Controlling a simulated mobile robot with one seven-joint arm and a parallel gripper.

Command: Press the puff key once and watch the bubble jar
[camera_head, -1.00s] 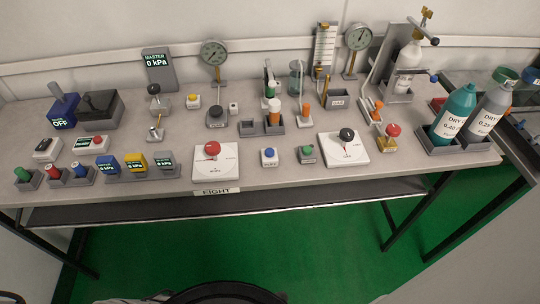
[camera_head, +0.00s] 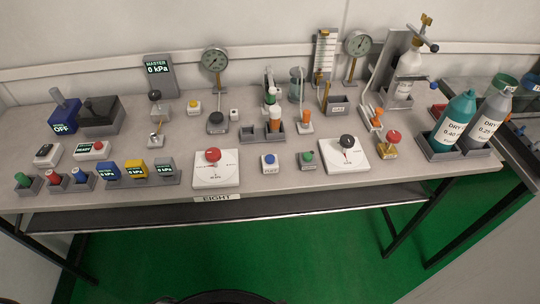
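The puff key is most likely the blue button on a small white block (camera_head: 269,162) at the front middle of the bench; its tiny label looks like PUFF but is hard to read. The bubble jar appears to be the small clear greenish jar (camera_head: 296,84) at the back middle, beside thin tubing. I cannot make out bubbles in it at this size. My gripper is not in view, and nothing touches the key or the jar.
The grey bench (camera_head: 120,193) is crowded with testers. A red-knob plate (camera_head: 215,176) stands left of the blue button; a small green button (camera_head: 307,158) and black-knob plate (camera_head: 345,160) stand right. Large bottles (camera_head: 454,122) fill the right end.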

